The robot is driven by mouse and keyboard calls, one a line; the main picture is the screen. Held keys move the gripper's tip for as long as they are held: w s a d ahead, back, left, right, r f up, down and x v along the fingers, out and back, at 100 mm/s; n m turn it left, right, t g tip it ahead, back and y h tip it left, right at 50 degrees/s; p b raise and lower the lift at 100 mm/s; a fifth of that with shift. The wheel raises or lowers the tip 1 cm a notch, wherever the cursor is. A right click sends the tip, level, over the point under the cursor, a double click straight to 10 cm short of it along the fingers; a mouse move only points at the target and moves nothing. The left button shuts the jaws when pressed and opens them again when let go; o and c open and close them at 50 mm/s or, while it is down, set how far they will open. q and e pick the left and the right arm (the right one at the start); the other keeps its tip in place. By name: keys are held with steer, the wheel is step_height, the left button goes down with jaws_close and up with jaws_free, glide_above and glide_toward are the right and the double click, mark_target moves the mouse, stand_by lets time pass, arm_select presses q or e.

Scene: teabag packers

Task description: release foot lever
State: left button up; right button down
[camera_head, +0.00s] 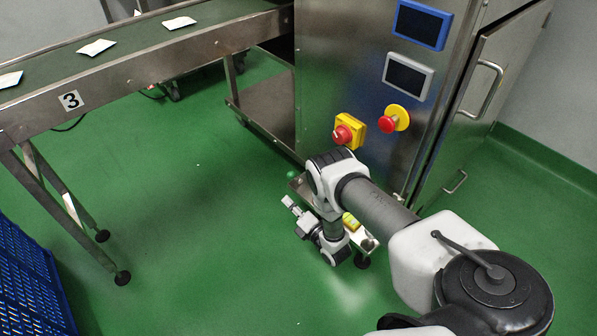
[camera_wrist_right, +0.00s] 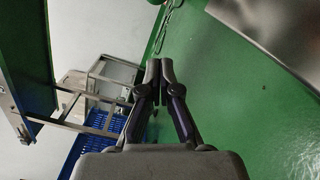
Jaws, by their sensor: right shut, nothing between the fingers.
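My right arm reaches down in front of the steel machine (camera_head: 345,60) in the head view. My right gripper (camera_head: 290,204) is low over the green floor, pointing left. In the right wrist view its fingers (camera_wrist_right: 160,66) are together with nothing between them. A low metal part with a yellow piece (camera_head: 350,222) stands at the machine's foot, partly hidden behind my wrist. I cannot tell whether it is the foot lever, or whether my arm touches it. No lever shows clearly in the right wrist view. My left gripper is not in view.
A conveyor (camera_head: 190,45) carrying white teabag packets runs along the upper left, its legs on the floor. A blue crate (camera_head: 30,285) is at the lower left. Green floor between is clear.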

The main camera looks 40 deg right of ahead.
mark_target(291, 177)
arm_select(q)
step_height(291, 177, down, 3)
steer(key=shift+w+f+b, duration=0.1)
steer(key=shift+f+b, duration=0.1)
steer(key=shift+b, duration=1.05)
arm_select(e)
steer(key=w+d, duration=0.1)
steer(key=w+d+r, duration=0.1)
steer(key=w+d, duration=0.1)
steer(key=w, duration=0.1)
steer(key=shift+d+r, duration=0.2)
steer(key=shift+r, duration=0.15)
steer(key=d+r+m+p, duration=0.1)
steer(key=p, duration=0.1)
steer(key=r+m+p, duration=0.1)
steer(key=p, duration=0.1)
steer(key=shift+w+d+r+m, duration=0.1)
steer(key=shift+d+r+m, duration=0.05)
steer(key=shift+d+m, duration=0.25)
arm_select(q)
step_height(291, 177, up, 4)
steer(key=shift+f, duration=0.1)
arm_select(e)
steer(key=shift+f, duration=0.2)
